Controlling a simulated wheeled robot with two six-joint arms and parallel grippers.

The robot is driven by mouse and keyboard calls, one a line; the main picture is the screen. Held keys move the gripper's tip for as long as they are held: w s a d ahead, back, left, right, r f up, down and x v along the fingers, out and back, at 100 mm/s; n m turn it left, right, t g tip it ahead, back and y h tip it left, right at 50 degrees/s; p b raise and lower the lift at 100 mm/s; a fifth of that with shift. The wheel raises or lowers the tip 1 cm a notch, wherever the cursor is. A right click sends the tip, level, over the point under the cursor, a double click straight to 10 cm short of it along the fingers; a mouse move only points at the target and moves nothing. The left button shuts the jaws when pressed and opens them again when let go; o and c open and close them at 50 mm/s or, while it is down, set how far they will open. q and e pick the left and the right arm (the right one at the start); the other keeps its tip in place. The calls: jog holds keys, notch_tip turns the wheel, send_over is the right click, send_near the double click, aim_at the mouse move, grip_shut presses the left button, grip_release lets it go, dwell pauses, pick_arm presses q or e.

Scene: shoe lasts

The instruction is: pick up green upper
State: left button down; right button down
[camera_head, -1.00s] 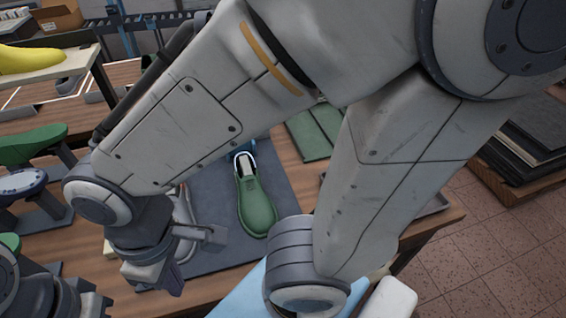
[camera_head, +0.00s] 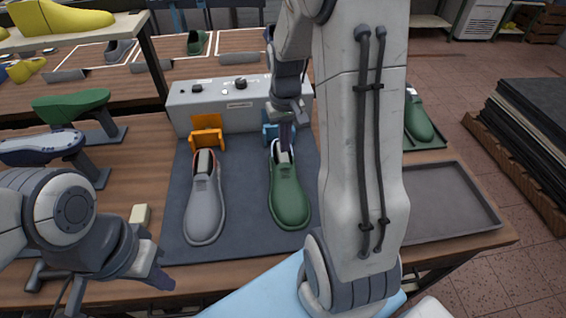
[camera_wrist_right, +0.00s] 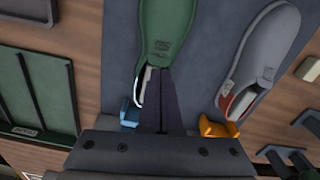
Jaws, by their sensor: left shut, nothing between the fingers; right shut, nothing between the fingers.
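The green upper (camera_head: 289,198) is a green slip-on shoe lying toe toward me on the dark grey mat (camera_head: 240,246), right of a grey shoe (camera_head: 205,208). My right gripper (camera_head: 286,148) points down at its heel opening, with its fingers shut and empty. In the right wrist view the green upper (camera_wrist_right: 168,35) lies just past the dark fingertips (camera_wrist_right: 164,75), which overlap its opening; I cannot tell whether they touch. My left gripper (camera_head: 163,278) is shut and empty, low at the left, in front of the mat.
An orange bracket (camera_head: 207,133) and a blue bracket (camera_head: 270,133) stand behind the shoes, before a grey control box (camera_head: 225,102). Another green shoe (camera_head: 417,122) is at the right. A grey tray (camera_head: 450,205) looks empty. Green and blue lasts (camera_head: 72,107) stand at the left.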

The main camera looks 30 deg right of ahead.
aim_at(286, 178)
notch_tip(286, 178, down, 10)
jog(key=shift+d+r+p, duration=0.1)
jog(key=shift+p, duration=0.4)
